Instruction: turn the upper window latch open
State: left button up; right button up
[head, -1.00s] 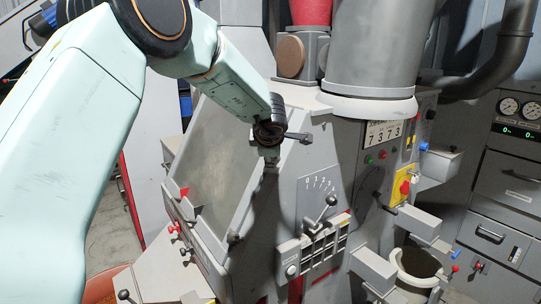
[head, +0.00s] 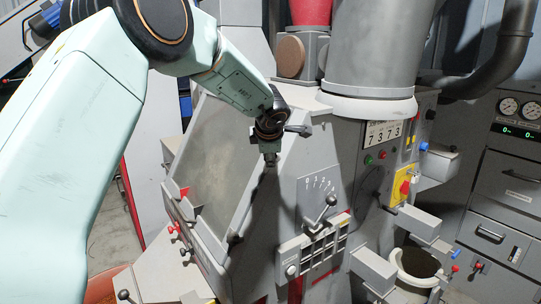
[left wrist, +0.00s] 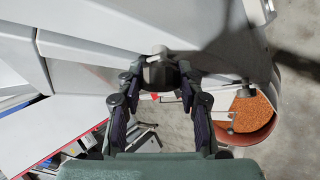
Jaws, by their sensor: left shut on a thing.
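The machine's window (head: 212,140) is a slanted grey pane on the cabinet's left face, and it looks closed. My left gripper (head: 270,158) points down at the window frame's upper right edge. A lower latch (head: 234,237) sits near the window's lower right corner. My right gripper is not in view.
A lever with a numbered scale (head: 328,201) and a button panel (head: 313,246) are right of the window. A thick grey pipe (head: 376,50) rises behind. A round bin of orange granules (left wrist: 252,112) stands on the floor below.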

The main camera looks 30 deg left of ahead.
pick_arm(q)
jog(key=o, duration=1.2)
jog(key=shift+a, duration=0.2)
jog(key=shift+d, duration=0.1)
jog(key=shift+s+d+r, duration=0.2)
jog(key=shift+d+r, duration=0.05)
jog(key=shift+r, duration=0.15)
jog(key=v, duration=1.1)
jog(key=shift+a, duration=0.1)
jog(key=shift+s+a, duration=0.1)
